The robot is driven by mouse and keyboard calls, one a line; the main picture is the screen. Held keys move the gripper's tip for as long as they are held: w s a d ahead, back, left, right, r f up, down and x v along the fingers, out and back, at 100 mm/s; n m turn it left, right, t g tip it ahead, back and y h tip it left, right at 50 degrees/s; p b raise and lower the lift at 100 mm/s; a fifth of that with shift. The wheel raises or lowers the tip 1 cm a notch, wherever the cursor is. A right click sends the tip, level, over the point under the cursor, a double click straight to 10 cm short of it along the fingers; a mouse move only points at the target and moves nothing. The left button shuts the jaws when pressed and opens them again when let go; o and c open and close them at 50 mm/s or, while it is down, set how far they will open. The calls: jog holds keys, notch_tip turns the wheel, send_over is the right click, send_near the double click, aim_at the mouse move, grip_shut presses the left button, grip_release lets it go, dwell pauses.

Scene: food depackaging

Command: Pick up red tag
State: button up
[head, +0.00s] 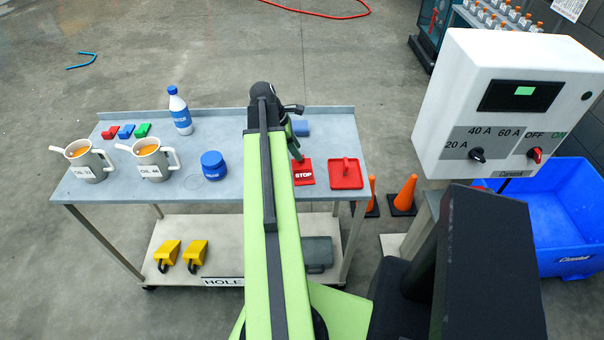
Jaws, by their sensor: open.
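A red tag (304,178) with white STOP lettering lies on the grey table, right of my arm. My gripper (296,152) is over the table at the tag's upper left edge, partly hidden behind my green arm. I take it as open, with nothing visible in it. A gap between the gripper and the tag, or contact, cannot be told from this view.
A red plate with a handle (345,180) lies right of the tag. A blue block (301,128) is behind. A blue jar (213,166), two oil jugs (151,160) and a bottle (179,112) stand left. A control box (500,110) stands right.

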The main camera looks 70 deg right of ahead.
aim_at(303, 169)
jog(key=b+x, duration=0.2)
jog(key=x, duration=0.1)
jog(key=shift+f, duration=0.25)
jog(key=shift+r, duration=0.2)
jog(key=shift+c, duration=0.3)
grip_shut()
jog(key=shift+r+p, duration=0.1)
jog(key=shift+p, duration=0.2)
